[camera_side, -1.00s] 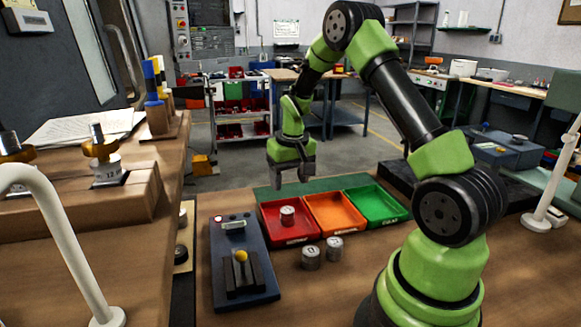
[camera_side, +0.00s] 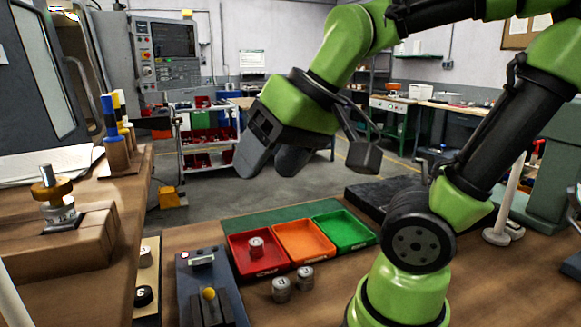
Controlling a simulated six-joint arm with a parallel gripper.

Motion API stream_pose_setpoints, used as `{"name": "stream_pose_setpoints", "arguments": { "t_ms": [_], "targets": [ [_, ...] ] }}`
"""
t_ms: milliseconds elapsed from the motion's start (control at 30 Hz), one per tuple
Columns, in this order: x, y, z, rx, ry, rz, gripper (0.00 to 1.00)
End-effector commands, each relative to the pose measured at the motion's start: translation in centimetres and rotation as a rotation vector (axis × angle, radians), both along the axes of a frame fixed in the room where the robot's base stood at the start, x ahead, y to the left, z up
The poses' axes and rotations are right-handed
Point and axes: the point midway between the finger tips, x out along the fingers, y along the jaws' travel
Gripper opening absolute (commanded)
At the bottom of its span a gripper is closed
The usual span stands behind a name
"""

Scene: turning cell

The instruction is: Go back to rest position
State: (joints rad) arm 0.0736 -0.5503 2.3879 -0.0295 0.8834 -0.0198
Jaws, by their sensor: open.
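My gripper (camera_side: 268,165) is held high, left of the picture's middle, well above the bench and closer to the camera than the trays. Its two dark fingers point down and stand apart with nothing between them. A metal part sits in the red tray (camera_side: 237,262), its numbered face not readable from here. Two more metal parts, the left one (camera_side: 281,289) and the right one (camera_side: 305,277), stand upright on the bench in front of the trays. No part touches my gripper.
The orange tray (camera_side: 324,254) and green tray (camera_side: 368,235) stand right of the red one. A wooden block (camera_side: 100,235) with a brass-collared gauge (camera_side: 52,190) is at far left.

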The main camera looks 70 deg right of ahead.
Motion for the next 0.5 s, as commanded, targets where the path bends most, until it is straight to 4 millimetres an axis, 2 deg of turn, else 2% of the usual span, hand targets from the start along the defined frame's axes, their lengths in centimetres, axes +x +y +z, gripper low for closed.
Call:
{"name": "stream_pose_setpoints", "arguments": {
  "t_ms": [33,100,200,500],
  "targets": [
    [-1.2,0.6,0.1,0.013,-0.028,0.019,0.63],
    [-2.2,1.2,0.0,0.028,-0.050,0.033,0.63],
    [-3.1,1.6,-0.1,0.041,-0.067,0.046,0.63],
    [-3.3,1.7,-0.2,0.046,-0.071,0.049,0.63]
  ]
}}
